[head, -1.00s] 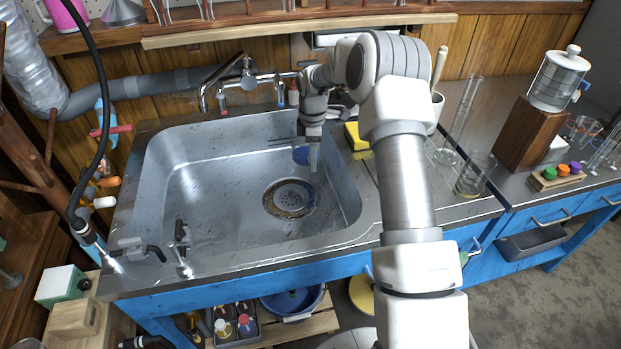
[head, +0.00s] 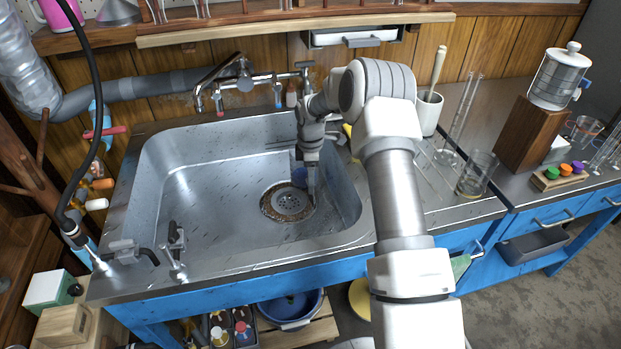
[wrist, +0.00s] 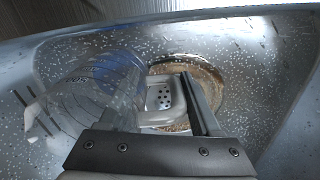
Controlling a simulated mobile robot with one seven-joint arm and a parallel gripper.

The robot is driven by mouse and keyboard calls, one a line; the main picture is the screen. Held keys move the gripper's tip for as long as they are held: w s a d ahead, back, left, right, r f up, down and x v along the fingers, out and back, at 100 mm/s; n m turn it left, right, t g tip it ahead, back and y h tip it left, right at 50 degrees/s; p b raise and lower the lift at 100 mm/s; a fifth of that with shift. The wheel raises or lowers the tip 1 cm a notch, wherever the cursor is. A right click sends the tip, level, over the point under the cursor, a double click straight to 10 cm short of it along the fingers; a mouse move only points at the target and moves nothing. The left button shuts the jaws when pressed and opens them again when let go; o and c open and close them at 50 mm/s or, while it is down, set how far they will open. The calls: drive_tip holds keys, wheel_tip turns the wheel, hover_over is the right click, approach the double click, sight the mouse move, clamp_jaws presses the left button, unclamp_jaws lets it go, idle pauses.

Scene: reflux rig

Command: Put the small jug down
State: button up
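The small jug (wrist: 85,95) is clear, with blue showing in it. In the wrist view it is on the left, its lip towards the left edge. In the head view only a blue patch of the jug (head: 299,178) shows beside my gripper (head: 311,192). My gripper, also in the wrist view (wrist: 165,85), points down into the sink (head: 190,190). A pale, rounded part, apparently the jug's handle, shows between the fingers, and the jug stays with the gripper. I cannot tell whether the jug's base touches the sink floor.
The drain (head: 288,202) lies close to the gripper. The sink floor left of it is clear. Taps (head: 240,80) stand behind the sink. A white pot (head: 428,112) and a glass beaker (head: 478,173) stand on the counter to the right.

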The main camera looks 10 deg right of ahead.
drive_tip(key=o, duration=0.3)
drive_tip(key=shift+r, duration=0.1)
wheel_tip(320, 180, up, 12)
drive_tip(key=p, duration=0.4)
drive_tip(key=s+a+r+m+t+h, duration=0.1)
drive_tip(key=s+r+m, duration=0.2)
drive_tip(key=s+r, duration=0.55)
drive_tip(key=s+a+r+m+t, duration=0.1)
drive_tip(key=s+r+m, duration=0.35)
drive_tip(key=r, duration=0.75)
drive_tip(key=s+r+m+t, duration=0.1)
drive_tip(key=s+m, duration=0.1)
drive_tip(key=s, duration=0.6)
drive_tip(key=s+a+r+m+t, duration=0.1)
drive_tip(key=s+m, duration=0.2)
drive_tip(key=s, duration=0.5)
drive_tip(key=s+m+t+y, duration=0.1)
drive_tip(key=s+m, duration=0.2)
drive_tip(key=s, duration=0.5)
drive_tip(key=shift+a+r+t, duration=0.3)
drive_tip(key=shift+a+r, duration=0.05)
drive_tip(key=shift+r, duration=0.05)
